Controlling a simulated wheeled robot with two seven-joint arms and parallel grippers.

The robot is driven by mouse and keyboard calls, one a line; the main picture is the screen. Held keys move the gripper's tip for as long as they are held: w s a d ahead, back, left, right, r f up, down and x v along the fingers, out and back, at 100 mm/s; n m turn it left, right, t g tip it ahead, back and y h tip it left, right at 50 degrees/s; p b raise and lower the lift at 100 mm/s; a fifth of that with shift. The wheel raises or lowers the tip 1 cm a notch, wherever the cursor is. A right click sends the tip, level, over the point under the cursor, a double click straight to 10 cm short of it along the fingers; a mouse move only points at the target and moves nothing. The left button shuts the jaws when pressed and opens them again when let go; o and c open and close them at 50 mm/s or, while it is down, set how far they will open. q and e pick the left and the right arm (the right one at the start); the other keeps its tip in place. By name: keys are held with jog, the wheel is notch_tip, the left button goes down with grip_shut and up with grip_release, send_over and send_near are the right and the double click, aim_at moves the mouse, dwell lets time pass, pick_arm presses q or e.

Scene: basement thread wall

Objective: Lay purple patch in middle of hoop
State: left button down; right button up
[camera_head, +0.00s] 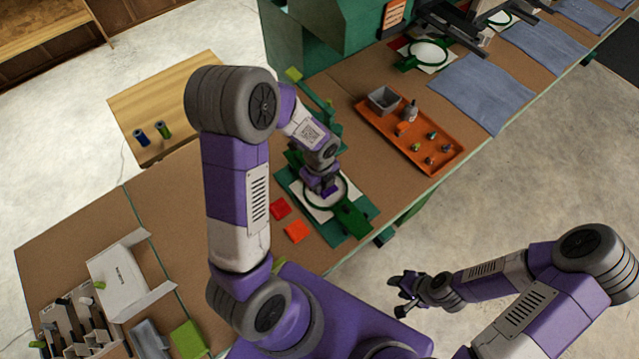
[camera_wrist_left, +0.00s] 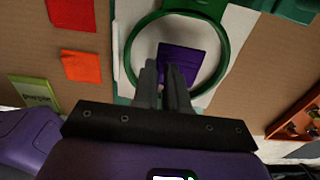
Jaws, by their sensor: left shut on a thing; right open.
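The green hoop (camera_wrist_left: 119,62) holds white fabric (camera_wrist_left: 212,68) and lies on a green mat on the bench. It also shows in the head view (camera_head: 346,203). The purple patch (camera_wrist_left: 182,60) is inside the ring, near its middle in the left wrist view. My left gripper (camera_wrist_left: 166,66) is shut on the patch's near edge, low over the fabric. I cannot tell whether the patch touches the fabric. In the head view the left gripper (camera_head: 324,190) partly covers the patch and hoop. My right gripper (camera_head: 402,294) is open and empty, off the bench's front side.
A red patch (camera_head: 280,208) and an orange-red patch (camera_head: 296,232) lie left of the hoop. An orange tray (camera_head: 440,162) with a grey bin and small items is to the right. A white box (camera_head: 122,275) and organiser stand at the lower left. Bare bench lies left of the patches.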

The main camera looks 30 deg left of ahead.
pick_arm(q)
jog(key=shift+f+b, duration=0.45)
jog(key=shift+f, duration=0.3)
jog(key=c, duration=1.1)
grip_release()
jog(key=shift+r, duration=0.1)
notch_tip(320, 180, up, 7)
jog(key=p, duration=0.6)
